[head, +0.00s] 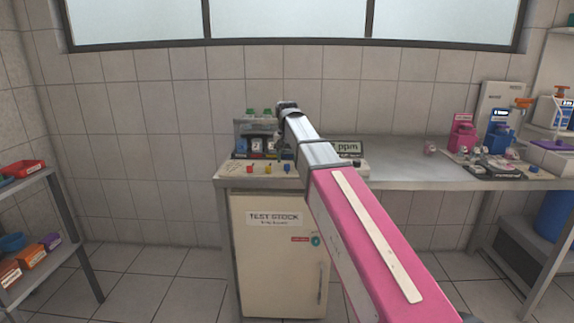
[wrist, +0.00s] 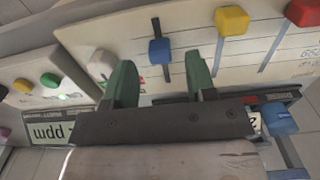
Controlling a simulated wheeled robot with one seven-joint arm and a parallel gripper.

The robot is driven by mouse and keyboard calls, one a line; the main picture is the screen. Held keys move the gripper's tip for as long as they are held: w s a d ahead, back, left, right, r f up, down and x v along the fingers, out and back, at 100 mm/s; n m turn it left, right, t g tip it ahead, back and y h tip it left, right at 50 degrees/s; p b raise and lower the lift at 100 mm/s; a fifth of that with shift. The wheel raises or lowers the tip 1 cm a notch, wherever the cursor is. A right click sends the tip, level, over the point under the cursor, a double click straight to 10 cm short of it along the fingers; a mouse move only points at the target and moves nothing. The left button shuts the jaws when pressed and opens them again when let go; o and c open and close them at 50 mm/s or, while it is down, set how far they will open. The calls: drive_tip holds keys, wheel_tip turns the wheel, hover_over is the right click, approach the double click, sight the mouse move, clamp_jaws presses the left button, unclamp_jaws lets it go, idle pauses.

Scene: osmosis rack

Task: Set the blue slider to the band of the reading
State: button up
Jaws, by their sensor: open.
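The blue slider (wrist: 160,50) sits on a dark vertical slot of the pale panel (wrist: 270,62). In the head view the blue slider (head: 286,168) is small, at the front of the bench beside my arm. My gripper (wrist: 160,62) is open, with green fingers on either side of the blue slider in the picture and a gap on both sides. I cannot tell its height above the panel. The reading display (wrist: 51,133) shows "ppm" upside down in the wrist view. In the head view the display (head: 348,147) is partly hidden by my arm, and its number is covered.
A yellow slider (wrist: 232,20) and a red slider (wrist: 305,13) stand on the same panel, to the right. A white knob (wrist: 102,63) is close to the left finger. Pink and blue devices (head: 499,137) stand farther right.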

wheel_tip(320, 180, up, 8)
drive_tip(key=shift+f, duration=0.15)
drive_tip(key=shift+s, duration=0.1)
idle(0.4)
